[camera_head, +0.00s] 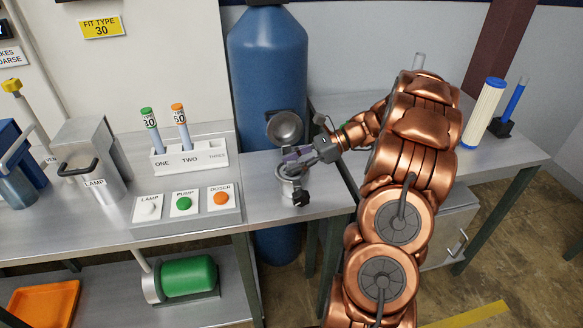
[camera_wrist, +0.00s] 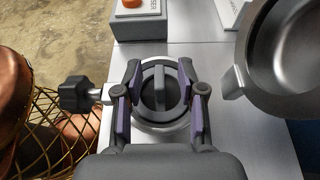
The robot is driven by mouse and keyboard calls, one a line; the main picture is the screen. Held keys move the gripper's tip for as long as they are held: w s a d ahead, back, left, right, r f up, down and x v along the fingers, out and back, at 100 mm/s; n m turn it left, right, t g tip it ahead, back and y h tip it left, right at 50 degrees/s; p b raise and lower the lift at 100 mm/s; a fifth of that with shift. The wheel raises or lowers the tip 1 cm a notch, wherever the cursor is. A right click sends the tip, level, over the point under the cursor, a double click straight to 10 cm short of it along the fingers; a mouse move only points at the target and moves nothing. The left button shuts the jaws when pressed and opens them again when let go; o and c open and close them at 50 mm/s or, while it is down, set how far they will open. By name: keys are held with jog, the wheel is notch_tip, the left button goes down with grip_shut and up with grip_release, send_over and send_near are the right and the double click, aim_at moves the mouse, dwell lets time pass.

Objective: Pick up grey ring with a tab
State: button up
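The grey ring (camera_wrist: 145,94) shows in the wrist view as a dark round piece with an upright tab (camera_wrist: 160,84) across its middle. It sits in the mouth of a metal holder (camera_head: 290,187) that has a black side knob (camera_head: 301,198), also seen in the wrist view (camera_wrist: 75,94). My gripper (camera_head: 288,160) is over the holder, its purple-padded fingers (camera_wrist: 160,72) on both sides of the ring. The fingers are spread wide, and I see no clear grip on the ring. In the head view the fingers mostly hide the ring.
A round metal bowl (camera_head: 285,127) is close behind the gripper, by a tall blue tank (camera_head: 268,70). A button panel (camera_head: 187,204) and a white rack (camera_head: 190,158) with two tubes stand left. A white filter cylinder (camera_head: 484,112) is on the right bench.

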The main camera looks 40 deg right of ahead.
jog(key=shift+x, duration=0.9)
grip_shut()
